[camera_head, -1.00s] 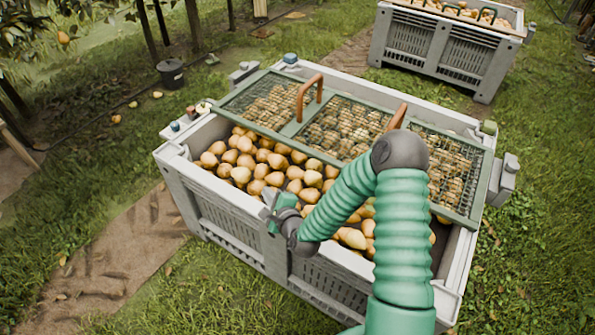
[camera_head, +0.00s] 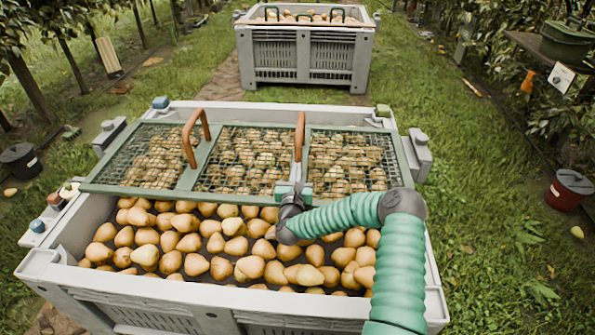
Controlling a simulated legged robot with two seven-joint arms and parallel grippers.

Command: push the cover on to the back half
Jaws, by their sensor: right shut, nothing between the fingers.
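The cover (camera_head: 187,178) is a green-framed mesh panel with two brown handles (camera_head: 192,138). It lies over the back half of the grey crate (camera_head: 160,289), with pears showing through the mesh. Its left end reaches out to the crate's left wall. The front half is uncovered and full of pears (camera_head: 187,242). My right gripper (camera_head: 293,190) is at the cover's front edge, right of its middle, shut with nothing held; whether it touches the frame I cannot tell. My left gripper is not in view.
A second grey crate of pears (camera_head: 304,57) stands behind on the grass. A dark bucket (camera_head: 20,161) stands at the left and a red bucket (camera_head: 568,190) at the right. A shelf with a green pot (camera_head: 567,40) is at the upper right.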

